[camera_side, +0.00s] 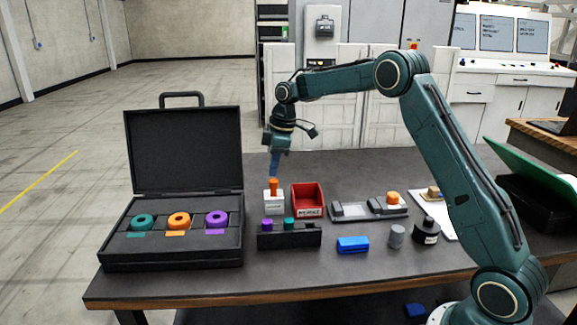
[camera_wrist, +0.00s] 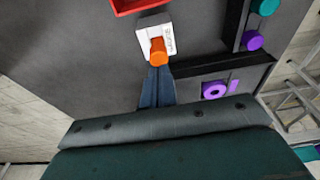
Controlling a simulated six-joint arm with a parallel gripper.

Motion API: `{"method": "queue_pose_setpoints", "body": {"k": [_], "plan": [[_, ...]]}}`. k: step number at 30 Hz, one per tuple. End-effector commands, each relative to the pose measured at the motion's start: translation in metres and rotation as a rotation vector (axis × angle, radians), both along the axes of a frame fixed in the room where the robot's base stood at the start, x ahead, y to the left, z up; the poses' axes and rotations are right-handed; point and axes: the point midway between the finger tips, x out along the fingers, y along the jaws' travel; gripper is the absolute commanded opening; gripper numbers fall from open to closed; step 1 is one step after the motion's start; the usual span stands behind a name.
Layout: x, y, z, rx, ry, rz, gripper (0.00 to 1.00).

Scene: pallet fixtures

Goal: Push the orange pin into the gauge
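The orange pin (camera_side: 273,186) stands upright in the white gauge block (camera_side: 273,205), with a good length showing above its top. In the wrist view the pin (camera_wrist: 158,50) sticks out of the labelled gauge (camera_wrist: 152,30). My gripper (camera_side: 275,174) points down just above the pin's top. In the wrist view its blue fingers (camera_wrist: 157,72) are together, with their tips at the pin's head and nothing held between them. I cannot tell whether the tips touch the pin.
A red bin (camera_side: 308,199) stands right beside the gauge. A black rack (camera_side: 289,238) with purple and teal pins is in front. An open black case (camera_side: 172,252) with coloured rings lies left. A grey tray (camera_side: 350,214), blue block (camera_side: 352,244) and grey cylinder (camera_side: 397,236) are right.

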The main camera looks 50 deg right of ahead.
Motion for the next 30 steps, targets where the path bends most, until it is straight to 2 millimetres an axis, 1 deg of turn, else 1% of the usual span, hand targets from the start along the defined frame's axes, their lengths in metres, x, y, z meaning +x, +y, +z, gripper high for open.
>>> {"method": "queue_pose_setpoints", "body": {"k": [12, 30], "plan": [[0.000, 0.000, -0.001, 0.000, 0.000, 0.000, 0.00], [0.000, 0.000, -0.013, 0.001, 0.001, 0.000, 0.00]]}}
